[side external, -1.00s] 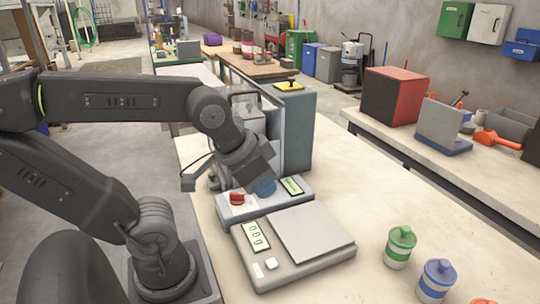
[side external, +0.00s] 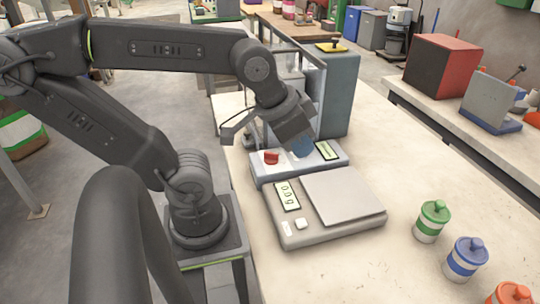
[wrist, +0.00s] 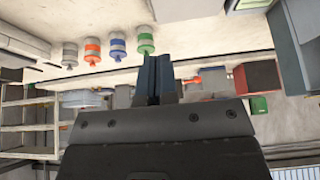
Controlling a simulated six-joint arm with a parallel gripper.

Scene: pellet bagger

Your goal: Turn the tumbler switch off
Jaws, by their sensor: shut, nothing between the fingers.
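A low grey control panel (side external: 263,177) stands behind the scale in the side view. My gripper (side external: 301,139) hangs tilted down just above and behind the blue knob, to the right of the red switch. Contact cannot be told. In the wrist view its dark fingers (wrist: 158,62) are together and empty; the panel is not recognisable there.
A scale (side external: 343,197) stands in front of the panel. A tall grey housing (side external: 340,95) with a yellow top rises behind it. Green (side external: 432,221), blue (side external: 466,258) and orange (side external: 511,293) lidded jars stand at the right. Bench between scale and jars is clear.

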